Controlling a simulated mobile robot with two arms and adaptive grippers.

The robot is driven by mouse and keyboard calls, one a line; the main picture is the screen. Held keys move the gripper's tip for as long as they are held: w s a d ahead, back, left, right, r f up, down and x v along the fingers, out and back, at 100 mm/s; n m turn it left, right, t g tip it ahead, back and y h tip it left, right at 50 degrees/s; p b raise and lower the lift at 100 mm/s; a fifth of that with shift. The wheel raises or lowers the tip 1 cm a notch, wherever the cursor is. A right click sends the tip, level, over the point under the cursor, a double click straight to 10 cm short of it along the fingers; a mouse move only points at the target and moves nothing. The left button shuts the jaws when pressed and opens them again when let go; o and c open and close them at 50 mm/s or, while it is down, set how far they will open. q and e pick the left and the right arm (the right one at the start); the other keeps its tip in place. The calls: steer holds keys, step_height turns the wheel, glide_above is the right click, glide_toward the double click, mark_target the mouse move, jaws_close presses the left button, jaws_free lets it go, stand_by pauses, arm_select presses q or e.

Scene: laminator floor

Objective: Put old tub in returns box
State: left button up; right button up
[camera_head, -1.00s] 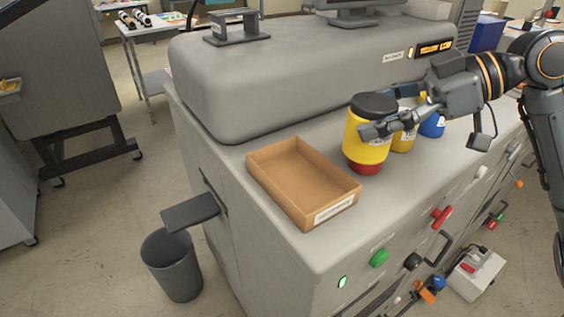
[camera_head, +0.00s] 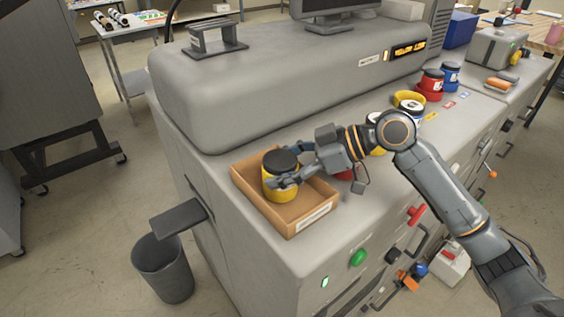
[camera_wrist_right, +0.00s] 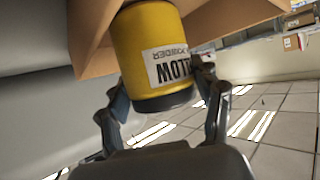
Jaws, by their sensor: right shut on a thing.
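The yellow tub (camera_head: 280,184) with a black lid is upright inside the walls of the brown open returns box (camera_head: 316,219). I cannot tell whether its base touches the box floor. My right gripper (camera_head: 291,167) is shut on the tub, reaching in from the right with a finger on each side near the lid. In the right wrist view the tub (camera_wrist_right: 140,45) appears upside down with a white label partly showing, between the fingers of the gripper (camera_wrist_right: 162,98). The box (camera_wrist_right: 92,28) is behind it. My left gripper is not in view.
The box stands on the grey machine top (camera_head: 325,254). Right of it are yellow tubs partly hidden by my arm, a red tub (camera_head: 430,86) and a blue tub (camera_head: 450,75). A raised grey housing (camera_head: 270,85) rises behind. A grey bin (camera_head: 163,270) stands on the floor.

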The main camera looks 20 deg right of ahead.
steer(key=shift+d+f, duration=0.1)
steer(key=shift+d, duration=0.05)
steer(key=shift+f, duration=0.1)
steer(key=o, duration=1.2)
